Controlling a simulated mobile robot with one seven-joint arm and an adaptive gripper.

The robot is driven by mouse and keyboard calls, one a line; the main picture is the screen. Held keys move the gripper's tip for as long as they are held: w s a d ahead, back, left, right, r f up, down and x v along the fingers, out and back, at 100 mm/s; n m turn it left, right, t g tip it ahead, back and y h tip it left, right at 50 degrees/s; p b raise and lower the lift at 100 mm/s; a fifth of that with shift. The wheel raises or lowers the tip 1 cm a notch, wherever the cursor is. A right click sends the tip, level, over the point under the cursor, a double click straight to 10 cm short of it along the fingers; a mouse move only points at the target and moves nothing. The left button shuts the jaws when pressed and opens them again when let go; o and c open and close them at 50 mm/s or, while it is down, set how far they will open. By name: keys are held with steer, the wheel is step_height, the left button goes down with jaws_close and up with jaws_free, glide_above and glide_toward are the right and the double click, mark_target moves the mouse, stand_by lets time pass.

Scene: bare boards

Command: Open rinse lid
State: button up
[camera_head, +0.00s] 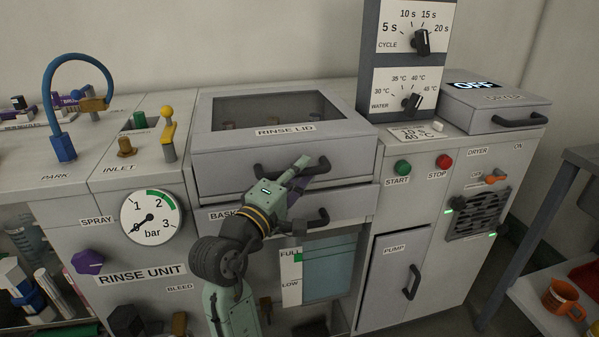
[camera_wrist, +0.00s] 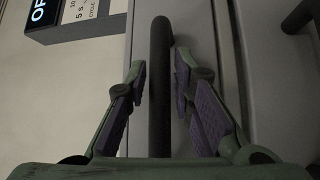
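The rinse lid (camera_head: 285,131) is a grey cover with a dark window on top, and it looks closed. Its dark bar handle (camera_head: 323,164) is on the front face, partly hidden by my gripper (camera_head: 308,172). In the wrist view the handle (camera_wrist: 160,60) runs between the two purple-padded fingers of my gripper (camera_wrist: 162,85). The fingers are open, one on each side of the bar, with visible gaps. I see no clear contact with the handle.
The basket drawer (camera_head: 350,203) with its own dark handle (camera_head: 320,217) is just below the lid. A control column (camera_head: 370,50) rises behind right. Start (camera_head: 402,167) and stop (camera_head: 444,161) buttons are to the right. An inlet lever (camera_head: 168,135) stands left.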

jaws_close()
stand_by(0.4)
